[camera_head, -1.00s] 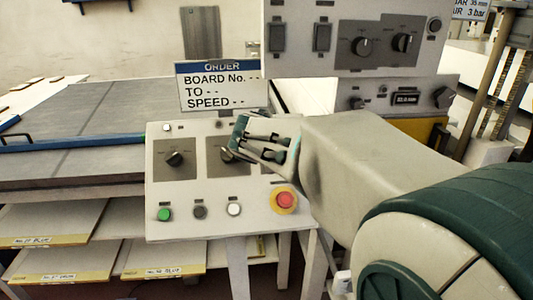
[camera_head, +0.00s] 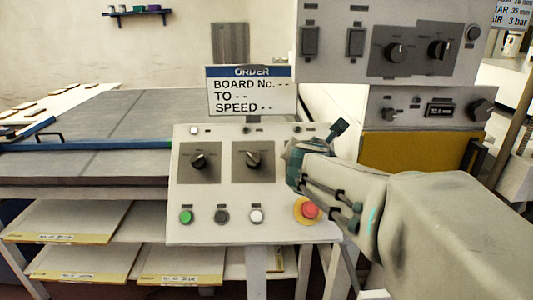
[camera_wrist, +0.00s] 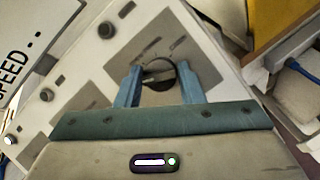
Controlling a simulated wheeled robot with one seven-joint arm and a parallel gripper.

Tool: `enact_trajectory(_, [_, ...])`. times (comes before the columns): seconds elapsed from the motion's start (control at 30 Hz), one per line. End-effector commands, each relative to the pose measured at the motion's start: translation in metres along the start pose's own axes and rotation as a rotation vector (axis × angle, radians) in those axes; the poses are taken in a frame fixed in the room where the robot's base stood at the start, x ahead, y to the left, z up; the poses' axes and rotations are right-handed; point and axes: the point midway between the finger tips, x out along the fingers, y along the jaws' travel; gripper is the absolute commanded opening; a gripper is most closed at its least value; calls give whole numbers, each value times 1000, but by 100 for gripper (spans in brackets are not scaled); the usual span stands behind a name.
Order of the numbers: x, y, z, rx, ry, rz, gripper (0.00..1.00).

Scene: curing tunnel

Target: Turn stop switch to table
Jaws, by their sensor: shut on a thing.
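A sloped white control panel (camera_head: 205,232) carries a row of rotary switches on grey plates. The left switch (camera_head: 198,161) and the middle switch (camera_head: 252,159) show plainly; the right switch is hidden behind my gripper (camera_head: 293,165) in the head view. In the wrist view my gripper (camera_wrist: 159,84) has its two blue fingers on either side of the round dark right switch (camera_wrist: 158,71), shut on it. The switch's pointer mark lies roughly level across the wrist picture. The small labels cannot be read, so I cannot tell which setting is marked table.
A red stop button (camera_head: 310,210) on a yellow ring sits just below my gripper. Green (camera_head: 186,217), grey and white buttons line the panel's lower edge. An order sign (camera_head: 252,91) stands behind, and a grey cabinet (camera_head: 390,45) with more knobs rises at right.

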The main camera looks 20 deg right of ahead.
Motion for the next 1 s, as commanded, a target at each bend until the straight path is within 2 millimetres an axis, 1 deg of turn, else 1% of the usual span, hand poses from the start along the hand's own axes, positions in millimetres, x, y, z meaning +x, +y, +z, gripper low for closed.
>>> enact_trajectory(0.03, [1, -2, -3, -12, 6, 1, 12])
enact_trajectory(0.23, [1, -2, -3, -43, 8, 14, 12])
enact_trajectory(0.63, [1, -2, -3, -47, 8, 15, 12])
enact_trajectory(0.67, [1, -2, -3, -47, 8, 15, 40])
enact_trajectory(0.7, [1, -2, -3, -47, 8, 15, 51])
enact_trajectory(0.73, [1, -2, -2, -47, 7, 15, 55])
enact_trajectory(1.0, [0, -1, -1, -46, 5, 18, 55])
